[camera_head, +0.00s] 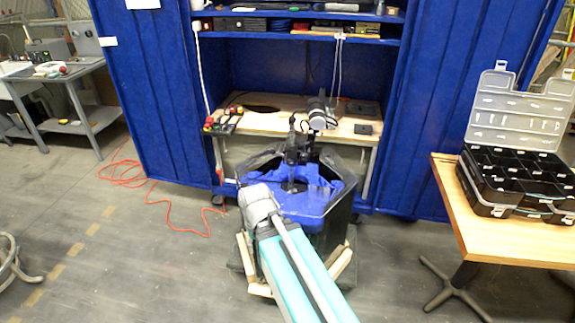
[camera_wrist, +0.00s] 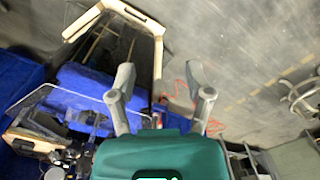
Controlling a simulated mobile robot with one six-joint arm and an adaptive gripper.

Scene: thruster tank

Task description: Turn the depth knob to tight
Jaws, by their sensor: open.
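The tank (camera_head: 333,215) stands on the floor in front of the blue cabinet, with a blue top piece (camera_head: 312,201) and clear panels around its rim. A black thruster mount (camera_head: 297,145) rises from its far side. The depth knob is too small to make out on it. In the wrist view, the blue top piece (camera_wrist: 92,84) lies to the left of my gripper (camera_wrist: 160,70). My gripper's two grey fingers are spread apart with nothing between them. In the head view my teal arm reaches up to the tank's near left side; the fingers cannot be made out there.
A wooden base frame (camera_head: 340,262) surrounds the tank's foot. A workbench (camera_head: 258,122) stands behind, in the cabinet. A wooden table (camera_head: 448,205) with an open black organizer case (camera_head: 515,182) is at right. An orange cable (camera_head: 150,183) lies on the left floor, otherwise mostly clear.

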